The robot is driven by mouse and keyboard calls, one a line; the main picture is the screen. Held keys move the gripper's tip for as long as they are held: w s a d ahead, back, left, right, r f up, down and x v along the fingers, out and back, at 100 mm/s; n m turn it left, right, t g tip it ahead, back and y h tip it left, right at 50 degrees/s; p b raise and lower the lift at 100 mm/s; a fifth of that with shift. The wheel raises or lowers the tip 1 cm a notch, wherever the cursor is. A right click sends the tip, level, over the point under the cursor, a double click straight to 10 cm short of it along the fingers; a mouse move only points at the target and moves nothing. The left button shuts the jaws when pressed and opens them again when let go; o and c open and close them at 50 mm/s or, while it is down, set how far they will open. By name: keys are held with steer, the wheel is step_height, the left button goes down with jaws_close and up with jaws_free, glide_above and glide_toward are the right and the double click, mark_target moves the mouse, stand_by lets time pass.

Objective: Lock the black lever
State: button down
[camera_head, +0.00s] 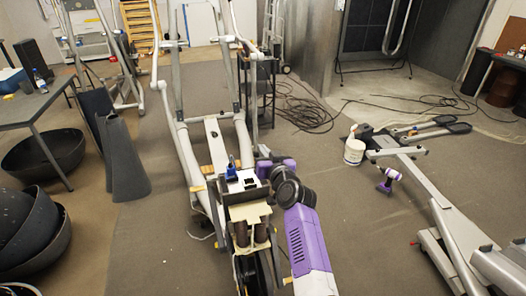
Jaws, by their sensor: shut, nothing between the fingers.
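The grey elliptical machine (215,135) stands in the middle, its long arms running up and back. At its near end is an open mechanism (247,212) with a pale plate, brown cylinders and a dark wheel below. A small blue part (231,170) and a white piece with a dark square opening (240,186) sit on top. I cannot make out the black lever for certain. My purple and white arm reaches up from the bottom, right of the mechanism. My gripper (263,153) is small, shut and empty beyond the black joint, beside the machine; its fingertips are hard to tell apart.
A second partly dismantled machine (440,205) lies at the right, with a white tub (354,151) and a purple drill (389,179) beside it. Black cables (305,112) lie behind. Dark bowls (28,240) and a table (35,105) stand at the left.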

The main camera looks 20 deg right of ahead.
steer(key=shift+f+b, duration=1.6)
steer(key=shift+f, duration=0.1)
step_height(320, 180, up, 5)
steer(key=p, duration=0.3)
steer(key=s+d, duration=0.1)
steer(key=s, duration=0.9)
steer(key=shift+s+r+b, duration=0.15)
steer(key=shift+r+b, duration=0.3)
steer(key=shift+d, duration=0.1)
